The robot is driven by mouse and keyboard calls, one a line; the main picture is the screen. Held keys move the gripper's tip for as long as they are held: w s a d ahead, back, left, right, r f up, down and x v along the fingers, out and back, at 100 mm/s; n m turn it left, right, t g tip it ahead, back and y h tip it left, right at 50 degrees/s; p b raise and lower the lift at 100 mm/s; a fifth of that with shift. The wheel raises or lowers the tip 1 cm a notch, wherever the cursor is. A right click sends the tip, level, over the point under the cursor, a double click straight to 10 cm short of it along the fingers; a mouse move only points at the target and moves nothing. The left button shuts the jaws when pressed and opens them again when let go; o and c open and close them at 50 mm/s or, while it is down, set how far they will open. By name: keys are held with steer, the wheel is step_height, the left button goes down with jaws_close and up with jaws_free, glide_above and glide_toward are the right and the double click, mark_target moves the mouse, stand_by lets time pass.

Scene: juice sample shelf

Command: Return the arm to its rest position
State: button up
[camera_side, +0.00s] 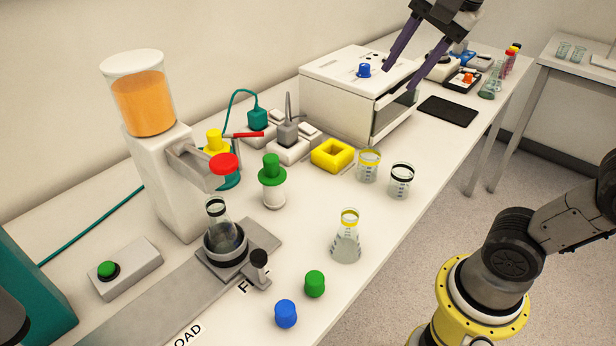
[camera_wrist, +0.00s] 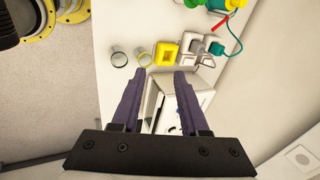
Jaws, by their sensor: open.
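My gripper (camera_side: 418,55) is open and empty. In the side view it is at the top of the picture, with its two purple fingers pointing down over the right part of the white box-shaped device (camera_side: 335,95). In the wrist view the purple fingers of my gripper (camera_wrist: 157,72) are spread apart, with the white device (camera_wrist: 180,103) between and behind them. The device has a blue knob (camera_side: 364,70) on top and an open dark front. Nothing is held between the fingers. Whether the fingertips clear the device's top is hard to tell.
A juice dispenser (camera_side: 160,170) stands at the left. A yellow-banded flask (camera_side: 346,240), two beakers (camera_side: 368,165) and a yellow block (camera_side: 325,163) stand on the bench. Green (camera_side: 315,284) and blue (camera_side: 286,314) caps lie near the front edge. A black pad (camera_side: 448,110) lies right of the device.

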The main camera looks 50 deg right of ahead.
steer(key=s+f+n, duration=0.4)
steer(key=f+n, duration=0.3)
steer(key=n, duration=0.1)
steer(key=s+f+n, duration=0.4)
steer(key=f+n, duration=0.3)
steer(key=n, duration=0.1)
steer(key=shift+a+n+t+y, duration=0.3)
steer(key=shift+a+n, duration=0.05)
steer(key=shift+n, duration=0.05)
